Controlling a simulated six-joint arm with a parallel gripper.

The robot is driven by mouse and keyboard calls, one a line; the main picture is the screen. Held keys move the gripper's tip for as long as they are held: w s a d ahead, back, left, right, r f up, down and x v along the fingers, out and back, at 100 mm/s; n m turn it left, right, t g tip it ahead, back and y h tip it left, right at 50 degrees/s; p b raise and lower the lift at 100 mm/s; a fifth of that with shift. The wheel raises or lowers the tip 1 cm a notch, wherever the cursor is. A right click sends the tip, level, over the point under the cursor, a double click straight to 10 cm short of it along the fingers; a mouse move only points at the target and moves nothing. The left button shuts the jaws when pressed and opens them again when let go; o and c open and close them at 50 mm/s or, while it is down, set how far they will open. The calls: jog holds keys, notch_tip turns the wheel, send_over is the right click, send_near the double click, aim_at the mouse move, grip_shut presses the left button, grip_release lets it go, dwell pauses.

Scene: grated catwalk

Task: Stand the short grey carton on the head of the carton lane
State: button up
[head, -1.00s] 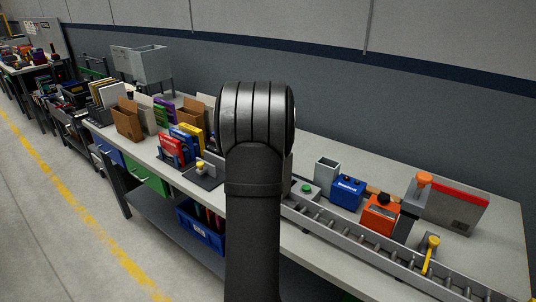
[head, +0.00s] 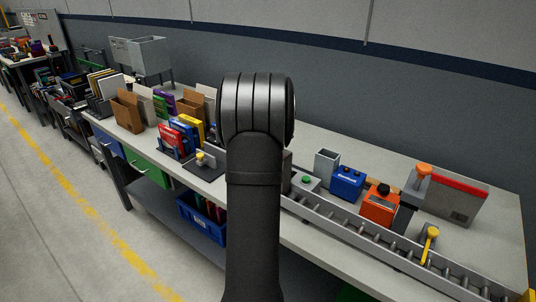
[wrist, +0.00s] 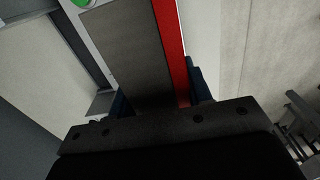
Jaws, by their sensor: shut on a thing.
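In the wrist view, my gripper (wrist: 158,95) is shut on a grey carton (wrist: 130,50) with a red strip down one side. Dark blue finger parts show on both sides of it. In the head view my arm hides the gripper and most of the carton; a grey sliver (head: 287,172) shows just right of the arm. The roller lane (head: 365,238) runs along the front of the bench, from beside my arm to the lower right. I cannot tell whether the carton touches anything beneath it.
A green button box (head: 306,182), an open grey bin (head: 326,165), a blue box (head: 348,182) and an orange box (head: 380,205) stand behind the lane. A red-topped grey panel (head: 447,197) stands at right. A yellow-handled lever (head: 429,243) rises beside the rollers. Books and cartons crowd the left.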

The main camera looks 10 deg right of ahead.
jog(key=o, duration=1.7)
jog(key=shift+r, duration=4)
jog(key=shift+f, duration=0.1)
jog(key=shift+f, duration=3.75)
